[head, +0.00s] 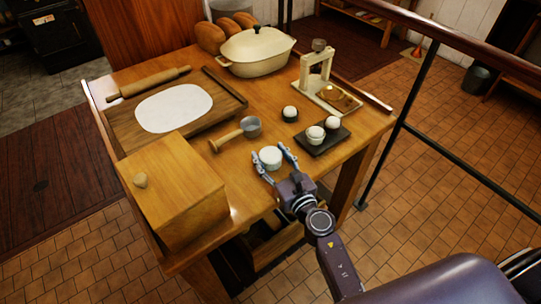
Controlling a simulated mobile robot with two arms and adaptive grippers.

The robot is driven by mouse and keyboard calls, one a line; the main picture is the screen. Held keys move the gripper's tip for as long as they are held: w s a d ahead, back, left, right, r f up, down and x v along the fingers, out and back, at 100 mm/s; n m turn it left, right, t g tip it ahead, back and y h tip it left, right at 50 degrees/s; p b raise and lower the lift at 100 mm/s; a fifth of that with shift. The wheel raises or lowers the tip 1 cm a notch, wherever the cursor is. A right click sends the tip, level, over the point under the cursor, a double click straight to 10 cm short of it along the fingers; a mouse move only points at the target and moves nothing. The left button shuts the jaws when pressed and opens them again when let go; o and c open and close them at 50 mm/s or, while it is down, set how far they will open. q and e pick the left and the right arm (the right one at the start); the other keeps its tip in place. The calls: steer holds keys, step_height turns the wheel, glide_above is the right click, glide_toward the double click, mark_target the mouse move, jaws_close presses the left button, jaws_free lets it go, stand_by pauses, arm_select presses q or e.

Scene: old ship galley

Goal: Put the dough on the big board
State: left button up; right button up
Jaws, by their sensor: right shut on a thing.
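My right gripper (270,153) reaches in from the lower right, with its fingers on either side of a white rounded lump (271,158), which looks like the dough. It is shut on the lump, near the table's front edge; I cannot tell whether the lump touches the table. The big wooden board (221,111) lies at the left of the table, with a flat white oval sheet (174,108) on it. The board is apart from the gripper, up and to the left. My left gripper is not in view.
A wooden box (174,185) with a knobbed lid stands at the front left. A metal scoop (233,133) lies between board and gripper. A dark tray (323,143) with white rounded items is to the right. A rolling pin (149,83) and cream pot (256,55) are farther back.

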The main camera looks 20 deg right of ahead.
steer(key=o, duration=1.3)
steer(key=shift+f, duration=0.1)
